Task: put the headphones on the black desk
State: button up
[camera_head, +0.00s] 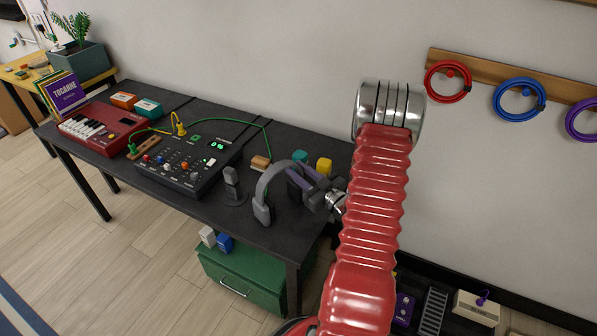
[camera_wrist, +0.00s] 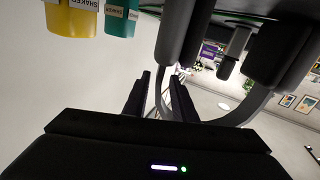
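The grey headphones (camera_head: 263,194) are at the right end of the black desk (camera_head: 185,205), with the band arching upward and one ear cup toward the desk's front edge. In the wrist view the dark ear cups (camera_wrist: 285,48) hang from the top and the grey band (camera_wrist: 245,108) curves below them. My gripper (camera_head: 306,180) is at the right of the headphones, close to the band and far cup. Its two dark fingers (camera_wrist: 160,92) stand apart with a gap between them. Part of the band shows near this gap; contact is not clear.
A small dark upright device (camera_head: 232,183) stands just left of the headphones. A mixer (camera_head: 190,164) and red keyboard (camera_head: 97,128) fill the desk's left. A green drawer box (camera_head: 240,272) is below.

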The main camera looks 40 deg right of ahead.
jog(key=shift+r, duration=0.1)
jog(key=s, duration=1.2)
jog(key=shift+a, duration=0.3)
jog(key=shift+s, duration=0.1)
dwell(0.6)
